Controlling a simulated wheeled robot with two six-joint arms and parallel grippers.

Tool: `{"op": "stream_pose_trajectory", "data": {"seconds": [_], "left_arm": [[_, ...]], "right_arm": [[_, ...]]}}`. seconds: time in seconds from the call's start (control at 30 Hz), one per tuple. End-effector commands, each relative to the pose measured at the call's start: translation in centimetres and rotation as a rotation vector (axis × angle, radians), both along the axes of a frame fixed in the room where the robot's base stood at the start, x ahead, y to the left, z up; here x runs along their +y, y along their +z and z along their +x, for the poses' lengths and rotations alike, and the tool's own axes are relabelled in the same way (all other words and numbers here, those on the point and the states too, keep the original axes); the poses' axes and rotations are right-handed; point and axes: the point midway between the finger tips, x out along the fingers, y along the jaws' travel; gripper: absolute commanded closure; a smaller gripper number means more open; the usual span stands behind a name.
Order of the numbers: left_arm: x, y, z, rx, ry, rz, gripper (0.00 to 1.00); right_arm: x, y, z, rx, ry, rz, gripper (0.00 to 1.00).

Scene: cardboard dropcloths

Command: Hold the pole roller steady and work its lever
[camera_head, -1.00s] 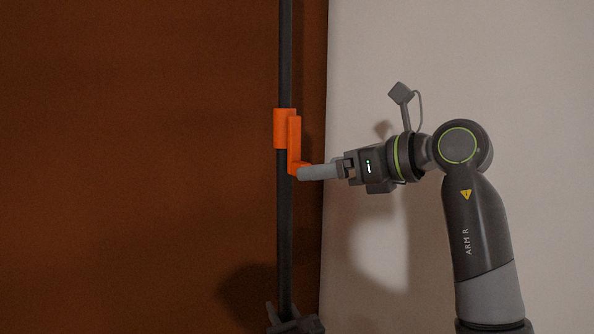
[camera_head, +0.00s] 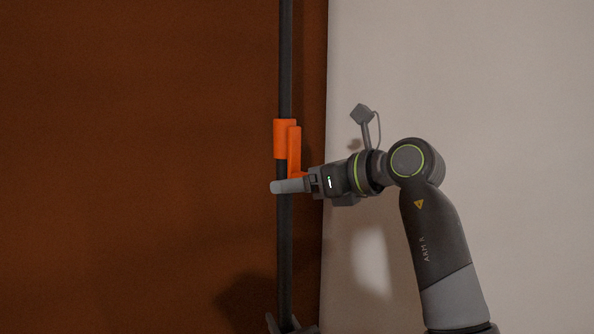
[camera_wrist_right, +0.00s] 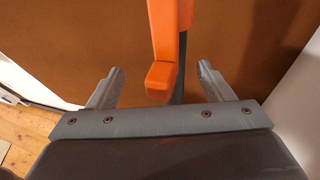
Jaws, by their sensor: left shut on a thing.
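The pole roller's dark pole (camera_head: 286,240) stands upright in the head view, running past the top edge; no roller head is in view. An orange collar (camera_head: 284,138) sits around it, with an orange lever (camera_head: 294,148) hanging at its front right. My left gripper (camera_head: 289,325) is shut on the pole at the bottom edge, mostly cut off. My right gripper (camera_head: 279,187) reaches in from the right, at the lever's lower end and across the pole. In the right wrist view its two fingers are spread, with the lever's end (camera_wrist_right: 160,78) between them, apart from both.
A brown sheet (camera_head: 130,150) fills the left behind the pole, and a pale wall (camera_head: 480,80) the right. In the right wrist view a wooden floor (camera_wrist_right: 28,135) shows at the lower left. The space left of the pole is clear.

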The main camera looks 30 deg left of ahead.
Motion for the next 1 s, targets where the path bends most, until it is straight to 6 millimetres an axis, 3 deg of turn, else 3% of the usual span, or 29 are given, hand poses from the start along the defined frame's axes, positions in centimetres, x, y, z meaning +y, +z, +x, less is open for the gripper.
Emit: {"op": "stream_pose_trajectory", "data": {"seconds": [0.07, 0.43, 1.0], "left_arm": [[0.00, -0.10, -0.02, 0.002, 0.000, -0.001, 1.00], [-0.02, -0.10, 0.01, 0.003, -0.001, -0.001, 1.00], [-0.06, -0.14, 0.11, 0.004, -0.004, -0.001, 1.00]], "right_arm": [[0.00, -0.01, -0.01, 0.000, 0.000, 0.000, 0.37], [0.02, 0.00, -0.07, 0.001, 0.002, 0.000, 0.84], [-0.22, 0.58, -0.41, -0.003, 0.009, 0.005, 0.84]]}}
